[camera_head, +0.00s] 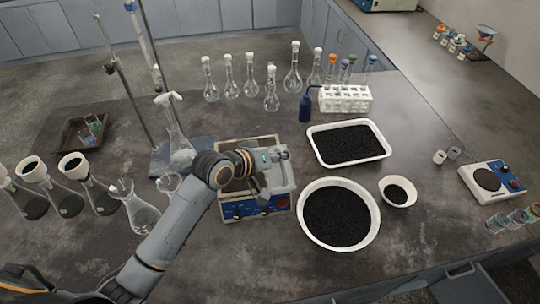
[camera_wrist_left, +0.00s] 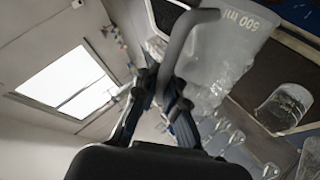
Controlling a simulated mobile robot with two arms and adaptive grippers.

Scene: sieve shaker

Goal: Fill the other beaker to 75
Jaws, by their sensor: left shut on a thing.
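My left gripper (camera_head: 262,197) is over the blue-fronted device (camera_head: 255,208) in the middle of the bench and hides part of it. A clear glass beaker (camera_wrist_left: 285,107) shows to the right of the jug there. In the head view a small clear beaker (camera_head: 168,183) stands left of my forearm, partly hidden by it. My right gripper is out of view.
Several flasks stand at the left, including a clear conical one (camera_head: 140,214), and several stoppered ones at the back (camera_head: 250,78). A round bowl (camera_head: 338,243) and a white tray (camera_head: 382,142) hold black granules. A stand (camera_head: 124,78) rises behind my arm.

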